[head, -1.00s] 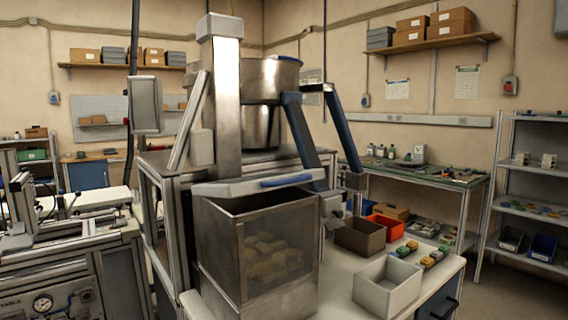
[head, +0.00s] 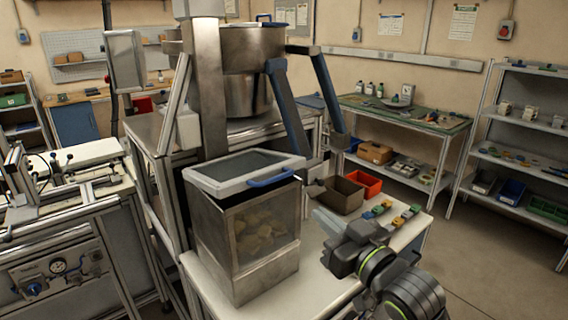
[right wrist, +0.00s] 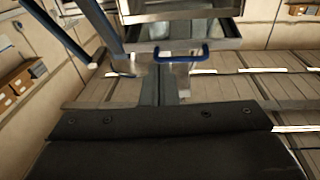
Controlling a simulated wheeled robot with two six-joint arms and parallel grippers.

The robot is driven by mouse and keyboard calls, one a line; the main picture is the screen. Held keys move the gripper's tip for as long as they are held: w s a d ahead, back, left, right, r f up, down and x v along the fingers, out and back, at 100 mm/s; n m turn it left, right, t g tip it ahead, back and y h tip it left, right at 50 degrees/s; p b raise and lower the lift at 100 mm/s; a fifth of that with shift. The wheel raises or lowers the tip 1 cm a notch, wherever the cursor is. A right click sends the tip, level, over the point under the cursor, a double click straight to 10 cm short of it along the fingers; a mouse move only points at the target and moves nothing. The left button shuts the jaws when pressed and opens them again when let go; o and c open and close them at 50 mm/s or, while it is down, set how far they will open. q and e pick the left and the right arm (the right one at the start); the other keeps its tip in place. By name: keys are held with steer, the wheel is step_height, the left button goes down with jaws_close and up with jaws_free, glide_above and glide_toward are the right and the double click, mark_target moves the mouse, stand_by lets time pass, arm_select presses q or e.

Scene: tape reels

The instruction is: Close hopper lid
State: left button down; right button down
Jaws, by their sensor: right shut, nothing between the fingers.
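The hopper (head: 262,262) is a metal box with a clear front; pale lumps show inside. Its lid (head: 240,168), a light frame with a dark panel and a blue handle (head: 271,179) at its front, lies nearly flat over the top. I cannot tell if it is fully seated. My right gripper (head: 328,218) is shut and empty, right of the hopper and a little apart from it. The right wrist view shows the blue handle (right wrist: 181,45) beyond the gripper's dark body. My left gripper is not in view.
A brown bin (head: 340,196) and a red bin (head: 364,184) stand behind my right gripper, with several small coloured parts beside them. A steel bowl (head: 250,90) and blue-grey struts (head: 281,105) rise behind the hopper. Bare white bench (head: 318,262) lies right of the hopper.

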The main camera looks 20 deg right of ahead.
step_height(320, 180, up, 7)
steer(key=a+n+t+y, duration=0.1)
steer(key=a+t+y, duration=0.1)
steer(key=y, duration=0.1)
steer(key=p+x, duration=0.3)
steer(key=x, duration=0.6)
step_height(320, 180, down, 4)
steer(key=shift+w+a, duration=0.15)
